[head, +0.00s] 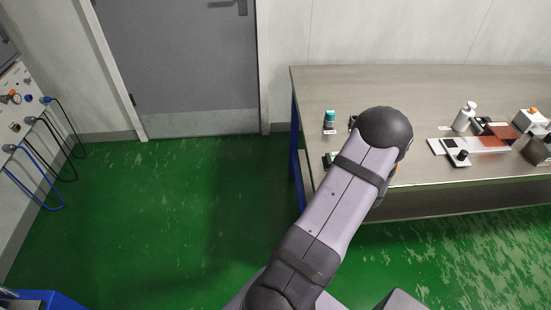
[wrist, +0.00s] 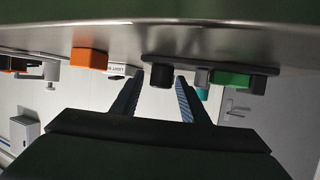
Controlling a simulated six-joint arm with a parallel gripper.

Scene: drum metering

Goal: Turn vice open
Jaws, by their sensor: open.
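In the wrist view my gripper (wrist: 158,84) is open, with its two ribbed fingers apart and pointing toward the row of fittings on the bench. A short black cylindrical knob (wrist: 161,76) on a dark body shows between and beyond the fingertips. I cannot tell whether the fingers touch it. I cannot make out with certainty which thing is the vice. In the head view my arm covers the gripper and most of what lies in front of it.
The steel bench (head: 340,84) appears upside down in the wrist view. An orange block (wrist: 89,59) and a green block (wrist: 230,79) flank the knob. A teal-topped item (head: 330,118) stands at the bench's left. A white bottle (head: 465,116) and devices stand right.

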